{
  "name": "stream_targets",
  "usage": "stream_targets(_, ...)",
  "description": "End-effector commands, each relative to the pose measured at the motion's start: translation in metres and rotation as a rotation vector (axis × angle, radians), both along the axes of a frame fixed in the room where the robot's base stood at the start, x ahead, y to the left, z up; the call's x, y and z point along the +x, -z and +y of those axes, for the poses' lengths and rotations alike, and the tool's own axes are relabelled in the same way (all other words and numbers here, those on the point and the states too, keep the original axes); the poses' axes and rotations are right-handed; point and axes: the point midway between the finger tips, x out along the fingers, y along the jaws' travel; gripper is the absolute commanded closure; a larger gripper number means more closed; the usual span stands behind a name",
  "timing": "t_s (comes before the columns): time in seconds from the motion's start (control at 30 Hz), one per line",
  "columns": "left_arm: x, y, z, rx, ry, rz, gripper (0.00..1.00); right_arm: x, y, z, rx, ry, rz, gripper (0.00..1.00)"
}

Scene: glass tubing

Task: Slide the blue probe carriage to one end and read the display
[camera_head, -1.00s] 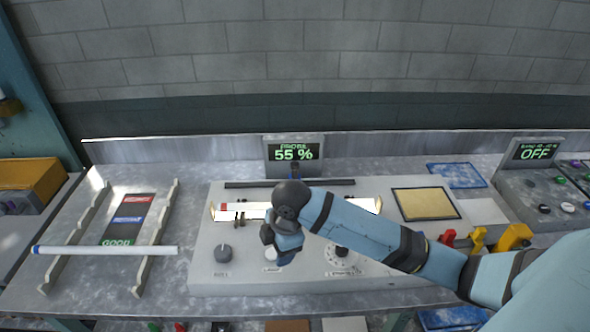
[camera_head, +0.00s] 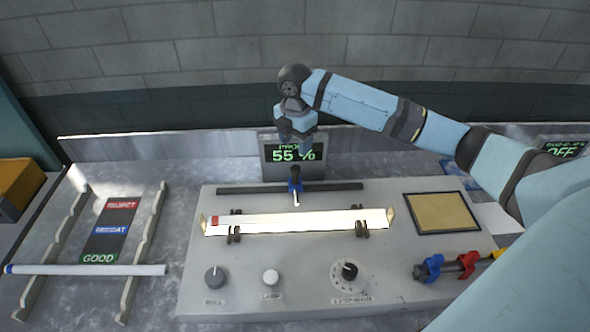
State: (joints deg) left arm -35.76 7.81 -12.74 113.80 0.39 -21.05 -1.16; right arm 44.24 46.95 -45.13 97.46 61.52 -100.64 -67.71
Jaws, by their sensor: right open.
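The blue probe carriage (camera_head: 296,186) sits near the middle of the dark rail (camera_head: 238,190) at the back of the grey console. Its black knob stands up and its pale tip points toward the glowing glass tube (camera_head: 300,222). The probe display (camera_head: 282,155) behind the rail shows 55 % in green, partly covered by my right gripper. My right gripper (camera_head: 299,146) is open and points down above the carriage, in front of the display; I see no contact with the carriage. My left gripper is not in view.
A grey console (camera_head: 310,260) carries a dark knob, a white button and a dial. Left is a rack with a white tube (camera_head: 90,269) and REJECT, RECOAT and GOOD labels (camera_head: 110,230). Coloured clips (camera_head: 466,264) and a tan pad (camera_head: 441,212) lie right.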

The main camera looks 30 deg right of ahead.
Motion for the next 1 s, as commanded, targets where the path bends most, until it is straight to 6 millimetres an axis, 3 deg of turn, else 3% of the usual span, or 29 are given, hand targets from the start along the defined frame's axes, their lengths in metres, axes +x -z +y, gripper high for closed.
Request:
stream_targets(0.3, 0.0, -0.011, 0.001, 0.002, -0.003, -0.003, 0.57, -0.001, 0.067, 0.0, -0.001, 0.001, 0.003, 0.43)
stream_targets(0.5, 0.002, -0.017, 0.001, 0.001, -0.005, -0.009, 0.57, 0.0, 0.1, 0.001, 0.0, 0.0, 0.0, 0.43)
stream_targets(0.7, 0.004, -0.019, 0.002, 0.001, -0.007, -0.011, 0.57, -0.001, 0.116, 0.0, 0.0, 0.001, -0.001, 0.43)
stream_targets(1.0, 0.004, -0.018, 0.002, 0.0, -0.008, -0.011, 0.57, 0.0, 0.118, 0.0, -0.001, 0.0, -0.001, 0.43)
